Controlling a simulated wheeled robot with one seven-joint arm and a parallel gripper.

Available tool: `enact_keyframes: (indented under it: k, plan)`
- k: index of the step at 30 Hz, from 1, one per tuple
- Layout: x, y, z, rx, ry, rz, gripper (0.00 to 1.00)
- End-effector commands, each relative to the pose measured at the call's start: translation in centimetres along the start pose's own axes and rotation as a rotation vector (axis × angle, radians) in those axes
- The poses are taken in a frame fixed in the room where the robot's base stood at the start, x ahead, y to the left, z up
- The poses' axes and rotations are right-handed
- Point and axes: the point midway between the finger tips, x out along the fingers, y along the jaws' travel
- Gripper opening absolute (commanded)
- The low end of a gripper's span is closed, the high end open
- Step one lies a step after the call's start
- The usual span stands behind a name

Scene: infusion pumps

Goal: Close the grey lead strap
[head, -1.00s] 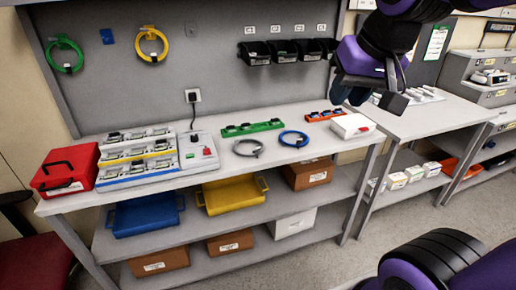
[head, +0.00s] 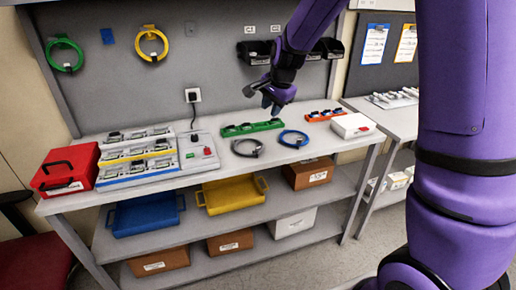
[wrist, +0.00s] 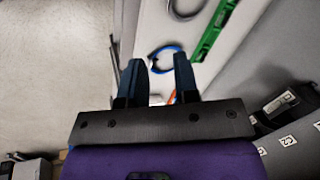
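The grey lead (head: 236,149) lies coiled on the bench top, left of the blue coiled lead (head: 281,137). A small dark piece sits on the right side of the grey coil; I cannot make out whether its strap is open or closed. The grey lead also shows at the top edge of the wrist view (wrist: 172,12), partly cut off. My gripper (head: 262,101) is above the back of the bench, higher than the leads and touching neither. In the wrist view its two fingers (wrist: 160,60) are apart with nothing held, and the blue lead (wrist: 153,52) shows between and beyond them.
A green rack (head: 252,128) and an orange rack (head: 324,116) stand behind the leads. A white box (head: 352,125) is at the right end, a charger station (head: 198,150) left of the grey lead. Black bins (head: 254,52) hang on the back panel. The bench front is clear.

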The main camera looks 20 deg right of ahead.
Motion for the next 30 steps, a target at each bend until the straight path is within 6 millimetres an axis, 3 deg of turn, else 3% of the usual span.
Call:
enact_keyframes:
  k: [3, 9, 12, 20, 30]
  plan:
    - [4.7, -1.0, -0.8, 0.104, 0.004, 0.021, 0.29]
    - [10.5, -1.9, -1.7, 0.244, 0.02, 0.037, 0.29]
    - [12.2, -2.0, -1.9, 0.283, 0.026, 0.04, 0.29]
    - [14.2, -2.0, -2.1, 0.308, 0.03, 0.043, 0.29]
    - [19.9, -1.7, -2.2, 0.307, 0.03, 0.043, 0.29]
